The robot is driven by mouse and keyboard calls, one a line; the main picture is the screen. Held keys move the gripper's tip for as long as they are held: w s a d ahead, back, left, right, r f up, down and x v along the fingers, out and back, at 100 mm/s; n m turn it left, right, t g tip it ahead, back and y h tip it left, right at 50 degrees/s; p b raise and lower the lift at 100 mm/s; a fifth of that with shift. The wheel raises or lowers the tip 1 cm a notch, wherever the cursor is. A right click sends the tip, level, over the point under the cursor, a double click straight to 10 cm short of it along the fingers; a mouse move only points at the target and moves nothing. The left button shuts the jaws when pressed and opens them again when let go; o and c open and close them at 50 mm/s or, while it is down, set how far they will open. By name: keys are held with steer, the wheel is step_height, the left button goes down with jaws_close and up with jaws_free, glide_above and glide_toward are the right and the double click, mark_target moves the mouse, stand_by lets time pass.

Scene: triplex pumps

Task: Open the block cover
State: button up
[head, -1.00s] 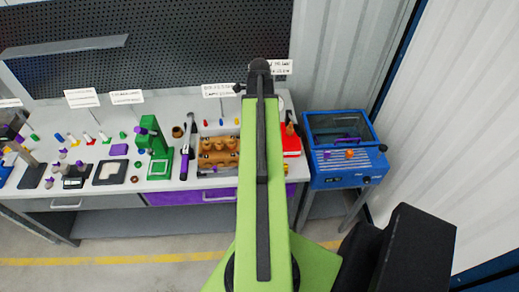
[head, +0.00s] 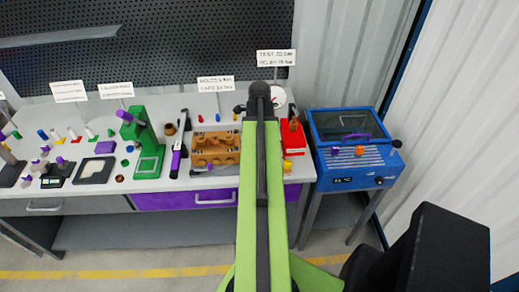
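An orange-brown block (head: 216,150) with rounded hollows along it sits on the bench, left of my arm. I cannot make out a separate cover on it at this size. My green arm runs up the middle of the head view to a black joint near the back of the bench. My gripper does not show; it is hidden beyond or below the arm. The arm hides part of the bench right of the block.
A red unit (head: 293,138) with a gauge is right of the arm. A blue machine (head: 352,150) with a dark lid stands at right. The floor in front is clear.

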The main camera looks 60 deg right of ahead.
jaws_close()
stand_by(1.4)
